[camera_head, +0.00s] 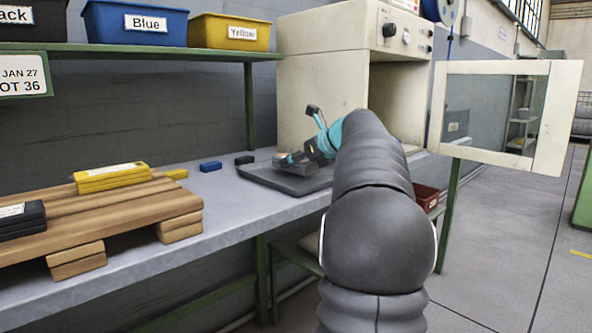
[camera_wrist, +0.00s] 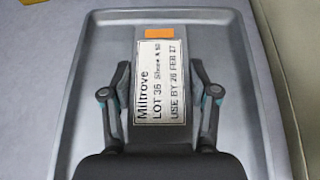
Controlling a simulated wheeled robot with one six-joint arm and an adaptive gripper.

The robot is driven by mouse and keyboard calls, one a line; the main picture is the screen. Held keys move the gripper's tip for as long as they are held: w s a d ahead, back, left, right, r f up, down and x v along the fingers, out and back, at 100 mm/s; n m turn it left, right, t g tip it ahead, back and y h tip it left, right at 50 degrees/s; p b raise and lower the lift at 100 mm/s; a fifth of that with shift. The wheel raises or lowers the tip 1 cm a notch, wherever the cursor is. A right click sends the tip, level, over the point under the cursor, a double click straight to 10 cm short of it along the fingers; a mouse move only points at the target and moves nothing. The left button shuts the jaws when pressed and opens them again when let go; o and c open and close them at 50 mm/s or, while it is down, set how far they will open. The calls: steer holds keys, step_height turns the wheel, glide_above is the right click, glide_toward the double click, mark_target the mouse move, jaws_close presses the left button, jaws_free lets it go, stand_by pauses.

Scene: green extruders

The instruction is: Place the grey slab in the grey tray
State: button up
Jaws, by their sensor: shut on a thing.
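The grey slab (camera_wrist: 161,48) carries a white printed label and an orange mark. My gripper (camera_wrist: 161,95) is shut on it, with one finger against each long side in the wrist view. The grey tray (camera_wrist: 78,60) lies under the slab, and its raised rim shows around it. In the head view the tray (camera_head: 262,180) sits on the bench in front of the open cabinet. My gripper (camera_head: 308,157) is over the tray there, with the slab partly hidden. I cannot tell whether the slab touches the tray floor.
A cream cabinet (camera_head: 325,90) stands behind the tray with its door (camera_head: 500,115) swung open to the right. Small blue (camera_head: 210,166) and black (camera_head: 244,160) blocks lie on the bench near the tray.

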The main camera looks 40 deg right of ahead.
steer(key=shift+f, duration=0.6)
steer(key=shift+f, duration=0.1)
steer(key=o, duration=1.4)
steer(key=shift+s+r, duration=0.2)
steer(key=p+v, duration=0.1)
steer(key=v, duration=1)
steer(key=shift+s+d+r, duration=0.1)
steer(key=shift+s, duration=0.15)
